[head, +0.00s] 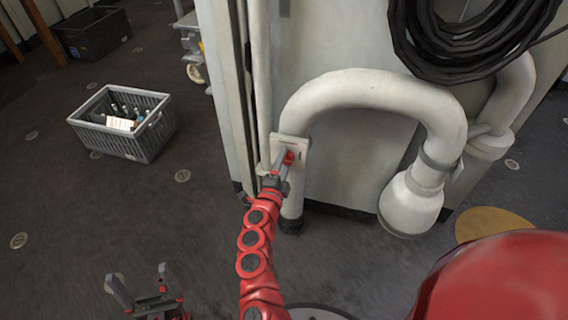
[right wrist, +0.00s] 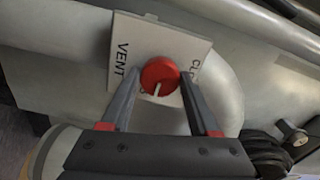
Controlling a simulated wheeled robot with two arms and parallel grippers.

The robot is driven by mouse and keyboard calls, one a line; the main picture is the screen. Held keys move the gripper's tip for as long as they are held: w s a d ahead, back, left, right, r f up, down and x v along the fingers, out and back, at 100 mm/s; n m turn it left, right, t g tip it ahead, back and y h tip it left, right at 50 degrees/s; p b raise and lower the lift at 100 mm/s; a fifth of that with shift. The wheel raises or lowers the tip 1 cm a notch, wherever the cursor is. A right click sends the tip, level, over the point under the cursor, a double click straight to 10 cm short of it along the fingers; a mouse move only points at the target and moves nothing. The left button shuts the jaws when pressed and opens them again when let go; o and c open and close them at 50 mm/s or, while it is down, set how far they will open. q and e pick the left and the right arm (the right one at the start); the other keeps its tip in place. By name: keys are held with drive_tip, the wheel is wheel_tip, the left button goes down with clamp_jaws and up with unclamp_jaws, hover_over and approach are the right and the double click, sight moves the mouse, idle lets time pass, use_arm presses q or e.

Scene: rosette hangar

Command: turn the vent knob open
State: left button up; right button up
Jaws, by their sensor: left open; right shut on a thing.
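The red vent knob (right wrist: 160,72) sits on a pale plate (right wrist: 150,35) lettered VENT on the left and a partly hidden word starting "CLO" on the right. A white mark on the knob points down and slightly left in the right wrist view. My right gripper (right wrist: 159,80) is shut on the knob, one finger on each side. In the head view the knob (head: 289,157) and plate (head: 291,143) are on the wall by the pipe, with my right gripper (head: 283,168) at it. My left gripper (head: 142,285) is open and empty, low over the floor.
A thick white pipe (head: 365,88) arches right of the plate. Black coiled hose (head: 470,40) hangs at the upper right. A grey crate (head: 150,145) with bottles stands on the floor at left, a dark crate (head: 95,35) behind it. Floor between is clear.

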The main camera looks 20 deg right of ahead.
drive_tip(key=shift+f, duration=0.1)
drive_tip(key=o, duration=1.4)
drive_tip(key=shift+c, duration=0.2)
drive_tip(key=p+v, duration=0.3)
drive_tip(key=v, duration=1.4)
drive_tip(key=shift+s+p, duration=0.2)
drive_tip(key=shift+p, duration=0.1)
drive_tip(key=shift+a, duration=0.1)
